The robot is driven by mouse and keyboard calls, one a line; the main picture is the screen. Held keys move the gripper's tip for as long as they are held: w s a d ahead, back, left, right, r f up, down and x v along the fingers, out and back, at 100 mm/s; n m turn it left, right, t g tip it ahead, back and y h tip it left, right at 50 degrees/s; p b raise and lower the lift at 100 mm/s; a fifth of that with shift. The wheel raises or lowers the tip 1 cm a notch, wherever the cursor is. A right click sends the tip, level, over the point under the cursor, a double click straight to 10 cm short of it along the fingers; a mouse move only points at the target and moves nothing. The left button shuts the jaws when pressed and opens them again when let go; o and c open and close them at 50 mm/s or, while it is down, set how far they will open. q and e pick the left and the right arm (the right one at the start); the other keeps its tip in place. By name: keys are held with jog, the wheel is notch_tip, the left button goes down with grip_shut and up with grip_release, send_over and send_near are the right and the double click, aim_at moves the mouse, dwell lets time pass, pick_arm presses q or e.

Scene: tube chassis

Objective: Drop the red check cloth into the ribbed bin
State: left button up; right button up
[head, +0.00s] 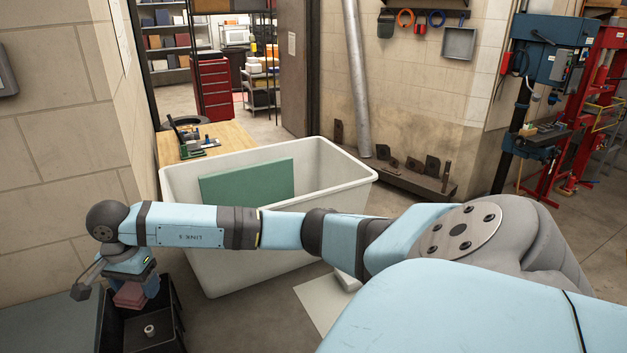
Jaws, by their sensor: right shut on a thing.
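My right arm reaches across the view to the lower left. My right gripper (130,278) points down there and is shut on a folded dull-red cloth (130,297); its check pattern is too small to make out. The cloth hangs over the back left part of a black open bin (172,318), which looks like the ribbed bin, though ribs are hard to tell. Whether the cloth is above the rim or just inside cannot be told. A small white round object (150,330) lies inside the bin. My left gripper is not in view.
A large white tub (330,160) holding a green board (247,183) stands behind my arm. A wooden bench (222,136) with tools is beyond it. A grey surface (50,325) lies left of the black bin. Open floor shows at right.

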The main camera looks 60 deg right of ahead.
notch_tip(320, 180, down, 3)
jog(key=shift+f+b, duration=0.2)
jog(key=shift+b, duration=0.3)
jog(key=shift+f, duration=0.6)
jog(key=o, duration=1)
notch_tip(320, 180, up, 13)
jog(key=b, duration=0.3)
jog(key=shift+f, duration=0.2)
jog(key=shift+r, duration=0.6)
